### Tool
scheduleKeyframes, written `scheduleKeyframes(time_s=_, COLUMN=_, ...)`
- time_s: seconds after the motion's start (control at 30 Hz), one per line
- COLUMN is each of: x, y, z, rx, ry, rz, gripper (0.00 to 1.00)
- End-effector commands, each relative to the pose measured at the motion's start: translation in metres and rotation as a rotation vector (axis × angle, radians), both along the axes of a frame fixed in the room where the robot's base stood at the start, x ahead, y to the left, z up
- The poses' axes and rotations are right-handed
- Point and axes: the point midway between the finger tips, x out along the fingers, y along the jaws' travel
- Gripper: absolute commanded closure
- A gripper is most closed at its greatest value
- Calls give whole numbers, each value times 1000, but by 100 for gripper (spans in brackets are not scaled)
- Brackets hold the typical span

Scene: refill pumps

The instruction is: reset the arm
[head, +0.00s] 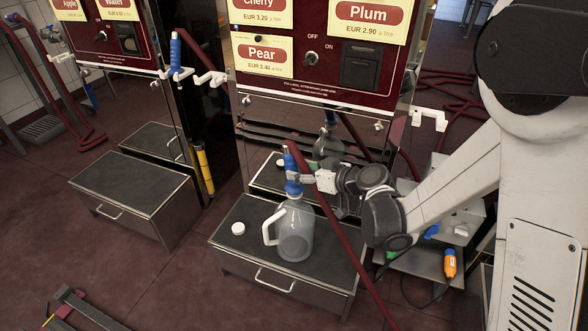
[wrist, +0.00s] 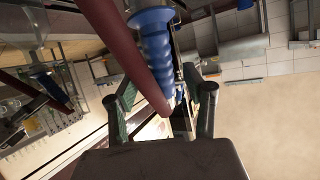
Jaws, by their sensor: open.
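A clear jug (head: 296,232) with a white handle stands upright on the dark top of a low metal drawer unit (head: 240,262). A blue nozzle (head: 292,180) stands at the jug's mouth; how deep it sits is hard to tell. It also shows in the wrist view (wrist: 155,45). A dark red hose (head: 338,205) runs down past my gripper. My gripper (head: 303,179) is beside the nozzle, on its right. In the wrist view, the fingers (wrist: 162,95) are open, with the nozzle and hose seen between them. Whether they touch the nozzle cannot be seen.
A white cap (head: 238,228) lies left of the jug. The pump cabinet with Pear (head: 262,54) and Plum labels (head: 368,13) stands close behind. Open floor (head: 165,285) lies at front left.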

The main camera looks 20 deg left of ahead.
Motion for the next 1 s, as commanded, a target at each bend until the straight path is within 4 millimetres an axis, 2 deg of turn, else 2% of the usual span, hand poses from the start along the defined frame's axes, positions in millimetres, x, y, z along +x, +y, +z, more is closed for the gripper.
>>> scheduleKeyframes(time_s=0.1, x=-10, y=-22, z=10, rx=0, ry=0, rz=-3, gripper=54)
scheduleKeyframes(time_s=0.3, x=-24, y=-49, z=22, rx=-1, ry=-1, rz=-2, gripper=54)
scheduleKeyframes(time_s=0.5, x=-31, y=-62, z=28, rx=0, ry=0, rz=-1, gripper=54)
scheduleKeyframes(time_s=0.77, x=-34, y=-68, z=34, rx=-9, ry=11, rz=-11, gripper=54)
scheduleKeyframes(time_s=0.87, x=-37, y=-79, z=43, rx=-31, ry=37, rz=-38, gripper=54)
scheduleKeyframes(time_s=1.0, x=-45, y=-104, z=61, rx=-76, ry=95, rz=-102, gripper=54)
